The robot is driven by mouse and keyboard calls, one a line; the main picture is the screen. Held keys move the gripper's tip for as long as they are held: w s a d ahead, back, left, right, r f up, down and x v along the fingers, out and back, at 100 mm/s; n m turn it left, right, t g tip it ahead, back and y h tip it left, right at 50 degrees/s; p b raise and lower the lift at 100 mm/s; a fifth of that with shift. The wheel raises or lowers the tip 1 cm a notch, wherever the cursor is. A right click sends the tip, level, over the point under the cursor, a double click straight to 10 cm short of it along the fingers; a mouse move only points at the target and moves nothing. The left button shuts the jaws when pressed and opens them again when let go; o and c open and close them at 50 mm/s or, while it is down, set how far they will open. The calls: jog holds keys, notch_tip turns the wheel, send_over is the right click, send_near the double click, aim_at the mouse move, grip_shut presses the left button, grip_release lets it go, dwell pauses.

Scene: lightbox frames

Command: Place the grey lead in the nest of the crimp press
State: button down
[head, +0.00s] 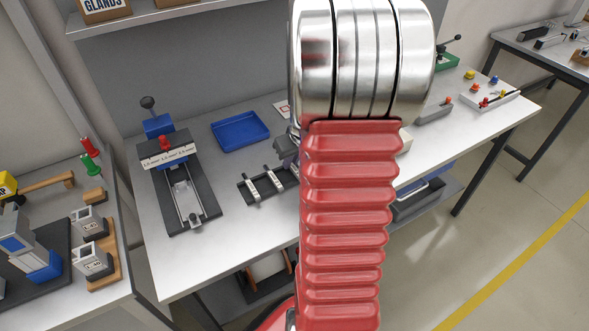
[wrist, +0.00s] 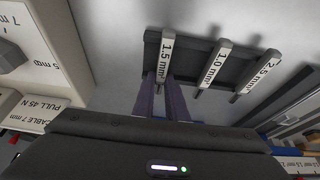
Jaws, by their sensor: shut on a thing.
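My gripper (wrist: 161,92) shows in the wrist view with its two fingers on either side of the lead tagged 1.5 mm² (wrist: 164,60), shut on it at the dark rack (wrist: 238,66). The lead's lower part is hidden between the fingers, and I cannot tell its wire colour. In the head view my gripper (head: 287,148) is partly hidden behind my red arm, over the right end of the rack (head: 246,187). The crimp press (head: 160,160) stands left of the rack, with a blue head, a white label strip and a black base. Its nest area looks empty.
Leads tagged 1.0 mm² (wrist: 213,66) and 2.5 mm² (wrist: 258,74) sit in the rack beside the held one. A blue tray (head: 240,131) lies behind the rack. Bare bench lies between press and rack. My arm hides the bench's middle.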

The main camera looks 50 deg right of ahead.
dwell(0.4)
notch_tip(320, 180, up, 10)
jog(key=shift+r, duration=0.25)
dwell(0.3)
dwell(0.8)
